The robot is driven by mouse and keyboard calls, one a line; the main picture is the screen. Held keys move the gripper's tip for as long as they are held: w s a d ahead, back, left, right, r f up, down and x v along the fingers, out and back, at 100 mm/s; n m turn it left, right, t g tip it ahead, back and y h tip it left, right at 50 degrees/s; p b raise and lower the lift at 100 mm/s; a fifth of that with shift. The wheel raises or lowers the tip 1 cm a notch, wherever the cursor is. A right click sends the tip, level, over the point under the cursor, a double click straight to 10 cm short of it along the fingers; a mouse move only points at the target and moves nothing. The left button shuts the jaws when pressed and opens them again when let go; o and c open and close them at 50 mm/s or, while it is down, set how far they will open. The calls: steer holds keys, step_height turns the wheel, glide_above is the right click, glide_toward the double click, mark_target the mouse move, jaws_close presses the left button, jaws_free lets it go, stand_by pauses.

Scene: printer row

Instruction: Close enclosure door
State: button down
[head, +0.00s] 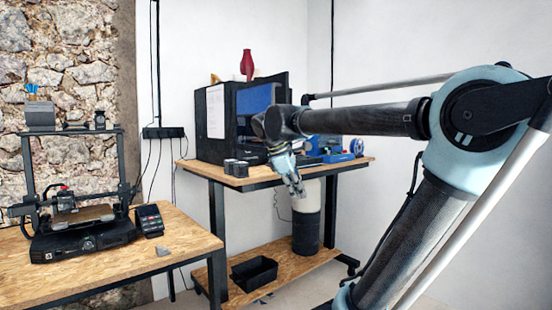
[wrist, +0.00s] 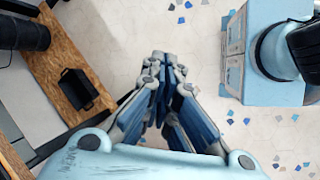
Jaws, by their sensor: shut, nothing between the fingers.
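The black enclosure (head: 231,125) stands on the wooden table at the back, with a white sheet on its left side and a blue area (head: 256,98) at its front. My arm hides part of the front, and I cannot tell how far the door stands open. My gripper (head: 298,190) hangs in front of the table edge, below and to the right of the enclosure, pointing down and apart from it. In the wrist view my gripper (wrist: 165,68) is shut and empty above the floor. The enclosure does not show there.
A red vase (head: 247,65) stands on the enclosure. Small dark boxes (head: 236,168) sit at the table's front edge and a blue spool (head: 357,147) at its right. A black bin (head: 254,273) lies on the lower shelf. A printer (head: 82,225) occupies the left table.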

steer(key=w+a+r+n+t+h, duration=0.1)
steer(key=w+a+r+n, duration=0.35)
steer(key=a+r, duration=0.4)
steer(key=w+a+r+n+t+h, duration=0.2)
steer(key=w+a+r+n, duration=0.25)
steer(key=a+r, duration=0.35)
steer(key=w+d+f, duration=0.5)
steer(key=d+f, duration=0.1)
steer(key=d, duration=0.4)
steer(key=shift+w+d+n, duration=0.15)
steer(key=shift+d+n, duration=0.15)
